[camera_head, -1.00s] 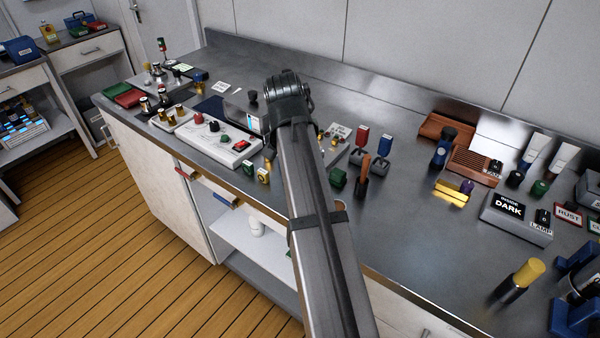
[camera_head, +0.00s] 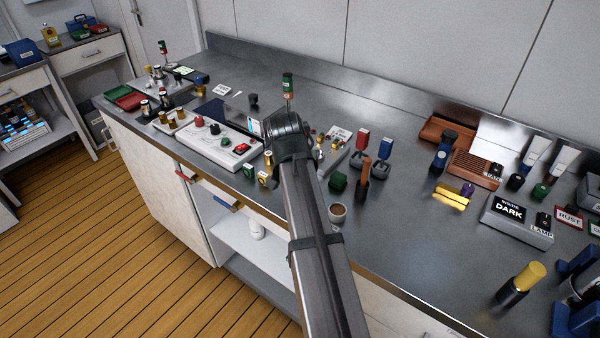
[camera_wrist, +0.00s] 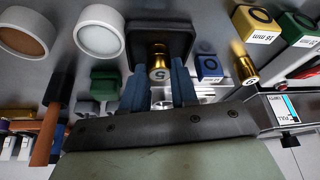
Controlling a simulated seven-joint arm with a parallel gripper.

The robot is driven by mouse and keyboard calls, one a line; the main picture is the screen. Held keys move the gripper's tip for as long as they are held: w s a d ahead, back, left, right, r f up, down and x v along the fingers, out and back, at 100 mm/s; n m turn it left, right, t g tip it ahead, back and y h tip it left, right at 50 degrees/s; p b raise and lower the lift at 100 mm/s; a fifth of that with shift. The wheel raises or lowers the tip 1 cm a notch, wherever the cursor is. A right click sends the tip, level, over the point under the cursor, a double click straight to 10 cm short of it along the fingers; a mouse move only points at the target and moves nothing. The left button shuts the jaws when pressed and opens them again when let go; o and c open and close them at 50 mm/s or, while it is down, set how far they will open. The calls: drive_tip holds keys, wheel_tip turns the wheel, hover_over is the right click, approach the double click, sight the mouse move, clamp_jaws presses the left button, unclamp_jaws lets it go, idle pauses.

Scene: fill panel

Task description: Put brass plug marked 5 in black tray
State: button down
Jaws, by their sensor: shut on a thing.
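In the wrist view the brass plug marked 5 (camera_wrist: 159,73) is between the two blue fingers of my gripper (camera_wrist: 159,88), which is shut on it. Its numbered end faces the camera. The black tray (camera_wrist: 187,28) is a dark square with a raised rim, directly behind the plug in that view. The plug overlaps the tray's inside there; I cannot tell whether it touches the floor of the tray. In the head view my arm hides the fingers, the plug and the tray.
Another brass plug (camera_wrist: 244,66) lies right of the tray, near a blue block (camera_wrist: 209,67) and a yellow block (camera_wrist: 256,22). Two round cups, one white (camera_wrist: 100,32), stand to the left. A white panel with knobs (camera_head: 215,147) lies left of my arm.

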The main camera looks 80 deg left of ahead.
drive_tip(key=shift+f, duration=0.15)
drive_tip(key=c, duration=0.9)
unclamp_jaws()
drive_tip(key=shift+o, duration=0.2)
drive_tip(key=v, duration=1.2)
